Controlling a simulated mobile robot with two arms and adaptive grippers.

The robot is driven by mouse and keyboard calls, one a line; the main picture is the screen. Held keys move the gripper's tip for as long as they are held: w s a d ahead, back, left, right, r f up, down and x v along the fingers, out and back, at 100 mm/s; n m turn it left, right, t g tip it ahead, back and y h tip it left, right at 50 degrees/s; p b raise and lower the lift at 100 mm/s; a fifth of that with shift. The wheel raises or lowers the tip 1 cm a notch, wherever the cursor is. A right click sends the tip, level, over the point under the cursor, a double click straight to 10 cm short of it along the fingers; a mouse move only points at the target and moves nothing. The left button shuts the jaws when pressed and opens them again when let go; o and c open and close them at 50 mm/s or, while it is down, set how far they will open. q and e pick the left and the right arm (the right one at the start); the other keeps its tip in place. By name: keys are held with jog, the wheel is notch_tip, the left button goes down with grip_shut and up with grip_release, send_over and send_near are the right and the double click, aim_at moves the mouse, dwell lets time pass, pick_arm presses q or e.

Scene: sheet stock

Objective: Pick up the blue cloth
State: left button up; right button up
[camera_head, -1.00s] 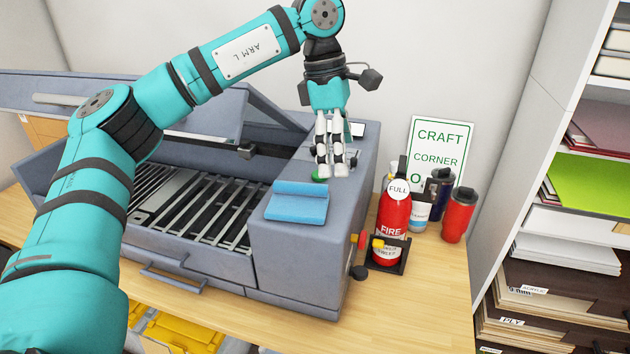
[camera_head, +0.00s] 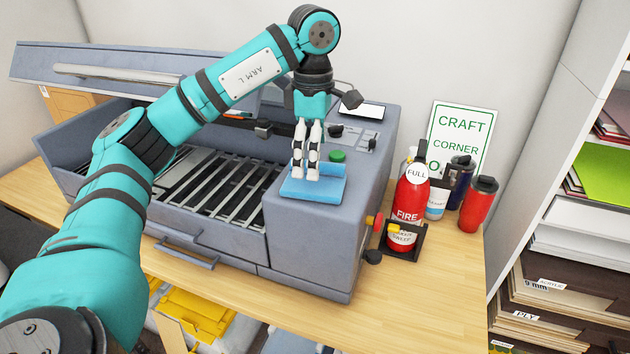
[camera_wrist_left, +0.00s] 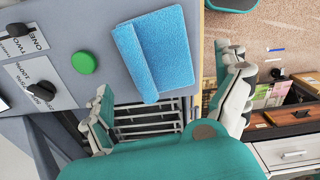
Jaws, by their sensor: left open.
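The blue cloth (camera_head: 325,190) lies folded on the flat grey top at the right end of the machine. It also shows in the left wrist view (camera_wrist_left: 170,45), with one rolled or folded edge. My left gripper (camera_head: 305,176) points down over the cloth in the head view, its white fingers covering part of it. In the left wrist view the gripper's fingers (camera_wrist_left: 170,95) are spread apart with nothing between them, the cloth lying ahead of them. I cannot tell whether the fingertips touch the cloth. My right gripper is not in view.
A green button (camera_head: 338,156) and dials are on the machine (camera_head: 310,240) behind the cloth. A red fire extinguisher (camera_head: 408,200), tumblers and a Craft Corner sign (camera_head: 460,135) stand to the right. Bare wooden tabletop (camera_head: 440,270) lies at front right.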

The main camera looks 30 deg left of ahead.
pick_arm(q)
notch_tip(320, 180, down, 5)
jog(key=shift+r+p, duration=0.2)
jog(key=shift+p, duration=0.7)
jog(key=shift+f, duration=0.4)
jog(key=shift+c, duration=0.4)
jog(key=c, duration=0.9)
jog(key=shift+w+r, duration=0.1)
jog(key=shift+r, duration=0.05)
